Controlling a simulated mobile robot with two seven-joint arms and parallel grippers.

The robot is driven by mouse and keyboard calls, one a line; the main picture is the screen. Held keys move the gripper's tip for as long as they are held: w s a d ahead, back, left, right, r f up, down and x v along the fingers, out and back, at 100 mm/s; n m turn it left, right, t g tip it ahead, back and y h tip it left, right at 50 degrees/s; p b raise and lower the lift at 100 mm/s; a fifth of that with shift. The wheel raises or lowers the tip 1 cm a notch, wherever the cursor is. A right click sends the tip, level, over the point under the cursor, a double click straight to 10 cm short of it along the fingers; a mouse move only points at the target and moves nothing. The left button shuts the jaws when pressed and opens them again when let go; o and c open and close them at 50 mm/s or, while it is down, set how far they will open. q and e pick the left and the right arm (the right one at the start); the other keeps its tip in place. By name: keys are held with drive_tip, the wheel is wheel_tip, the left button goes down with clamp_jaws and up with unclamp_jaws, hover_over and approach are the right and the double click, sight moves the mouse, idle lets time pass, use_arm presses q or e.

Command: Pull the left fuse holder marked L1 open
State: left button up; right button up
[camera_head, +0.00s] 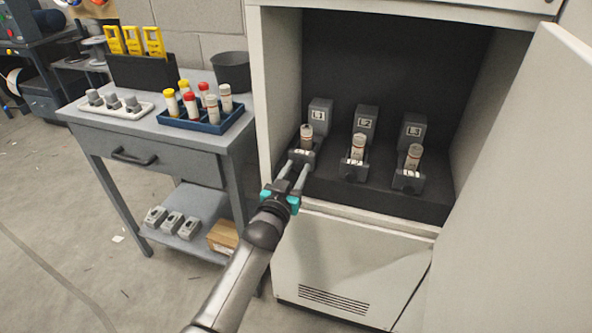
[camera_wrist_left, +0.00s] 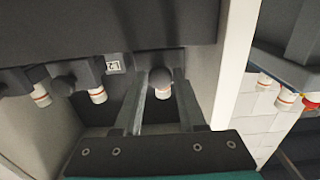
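The left fuse holder L1 (camera_head: 301,158) is at the left of a row inside the open cabinet. Its dark front part is tilted outward, with a pale fuse (camera_head: 306,137) standing in it before the grey block labelled L1 (camera_head: 320,112). My left gripper (camera_head: 295,169) reaches it from the front. In the left wrist view, the gripper's two fingers (camera_wrist_left: 159,92) are apart on either side of a dark round knob (camera_wrist_left: 160,74), with small gaps visible. I cannot tell whether either finger touches it. My right gripper is not in view.
Holders L2 (camera_head: 354,167) and L3 (camera_head: 409,179) stand to the right with fuses. The cabinet's left wall (camera_head: 270,90) is close to L1; its open door (camera_head: 530,190) is at the right. A workbench (camera_head: 150,128) with a blue fuse tray (camera_head: 205,122) stands to the left.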

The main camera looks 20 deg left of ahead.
use_arm(q)
clamp_jaws()
idle(1.0)
